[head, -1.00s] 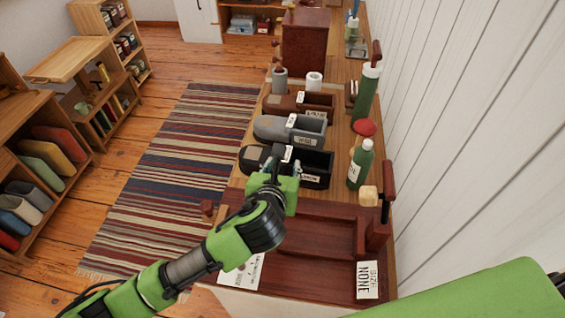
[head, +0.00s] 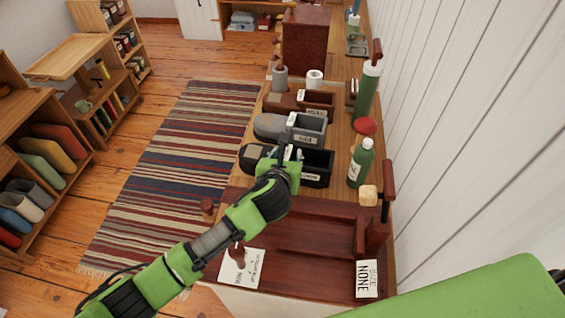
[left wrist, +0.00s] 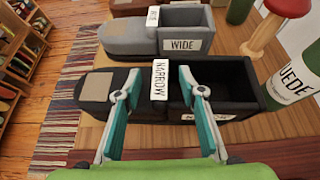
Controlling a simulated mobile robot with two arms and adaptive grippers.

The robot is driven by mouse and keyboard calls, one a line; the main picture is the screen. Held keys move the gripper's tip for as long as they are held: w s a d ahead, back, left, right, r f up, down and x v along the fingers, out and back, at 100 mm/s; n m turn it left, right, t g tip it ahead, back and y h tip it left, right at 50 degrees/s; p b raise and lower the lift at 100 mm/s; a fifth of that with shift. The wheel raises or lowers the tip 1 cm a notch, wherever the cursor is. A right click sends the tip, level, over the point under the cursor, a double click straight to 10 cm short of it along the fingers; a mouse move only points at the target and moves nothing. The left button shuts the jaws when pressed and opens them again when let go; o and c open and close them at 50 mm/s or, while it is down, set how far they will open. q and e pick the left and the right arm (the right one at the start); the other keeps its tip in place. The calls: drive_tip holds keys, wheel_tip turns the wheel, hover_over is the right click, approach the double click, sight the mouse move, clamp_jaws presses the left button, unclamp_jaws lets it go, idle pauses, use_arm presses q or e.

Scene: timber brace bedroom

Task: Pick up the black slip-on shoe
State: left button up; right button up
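The black slip-on shoe (head: 318,162) lies on the wooden bench, toe to the left, with white tags on it. In the left wrist view the shoe (left wrist: 245,95) shows a tag reading NARROW across its middle and a tan patch on its toe. My left gripper (head: 287,153) is over the middle of the shoe. In the left wrist view its teal fingers (left wrist: 159,78) are apart, one on each side of the upper tag, with nothing clearly held between them. Whether they touch the shoe I cannot tell. My right gripper is not in view.
A grey shoe (head: 270,127) tagged WIDE lies just beyond, with a brown shoe (head: 318,101) behind it. Green bottles (head: 361,160) and a red-topped stand (head: 365,126) are to the right, near the white wall. A dark red tray (head: 310,232) is in front.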

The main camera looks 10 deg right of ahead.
use_arm(q)
clamp_jaws()
drive_tip(key=shift+r, duration=0.1)
